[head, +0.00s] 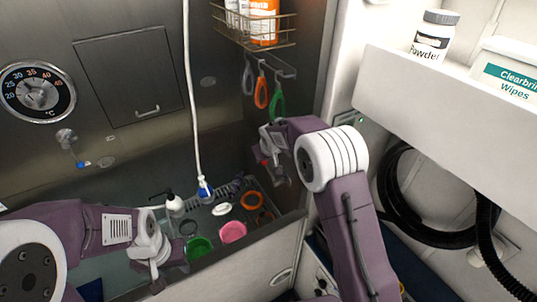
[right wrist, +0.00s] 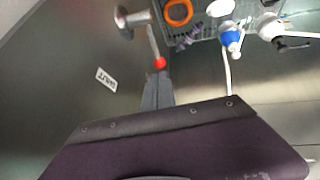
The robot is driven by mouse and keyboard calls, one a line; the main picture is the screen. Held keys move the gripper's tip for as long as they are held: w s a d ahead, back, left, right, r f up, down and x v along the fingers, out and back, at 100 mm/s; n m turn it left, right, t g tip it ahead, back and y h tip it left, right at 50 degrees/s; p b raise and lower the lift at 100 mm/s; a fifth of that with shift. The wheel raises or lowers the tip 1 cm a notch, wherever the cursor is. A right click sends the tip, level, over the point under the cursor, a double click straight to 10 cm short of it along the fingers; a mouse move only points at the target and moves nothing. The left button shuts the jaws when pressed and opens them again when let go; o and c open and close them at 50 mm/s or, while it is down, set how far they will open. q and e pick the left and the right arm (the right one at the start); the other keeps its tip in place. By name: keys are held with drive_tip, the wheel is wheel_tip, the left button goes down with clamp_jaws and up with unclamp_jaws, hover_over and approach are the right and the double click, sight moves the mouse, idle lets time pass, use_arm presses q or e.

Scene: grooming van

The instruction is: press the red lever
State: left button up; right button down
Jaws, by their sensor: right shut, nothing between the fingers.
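In the right wrist view the red lever is a metal rod from a round wall mount, with a red ball (right wrist: 159,63) at its end. My right gripper (right wrist: 158,78) is shut and empty, its fingertips right at the red ball; I cannot tell whether they touch. In the head view my right gripper (head: 272,150) is at the steel side wall under the hanging loops and mostly hides the lever. My left gripper (head: 165,268) is low over the tub's front edge; its finger gap is unclear.
The tub holds a green cup (head: 199,247), a pink cup (head: 232,232), an orange ring (head: 251,200) and a blue-ended hose (head: 205,190). A wire basket (head: 257,28) with bottles hangs above my right gripper. A white shelf (head: 440,90) juts out at right.

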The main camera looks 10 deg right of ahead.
drive_tip(key=shift+s+a+r+b, duration=0.1)
drive_tip(key=shift+s+r+b, duration=0.2)
drive_tip(key=shift+r, duration=0.8)
drive_tip(key=shift+s+a+r+b, duration=0.15)
drive_tip(key=shift+s+r, duration=0.2)
drive_tip(key=shift+r, duration=0.75)
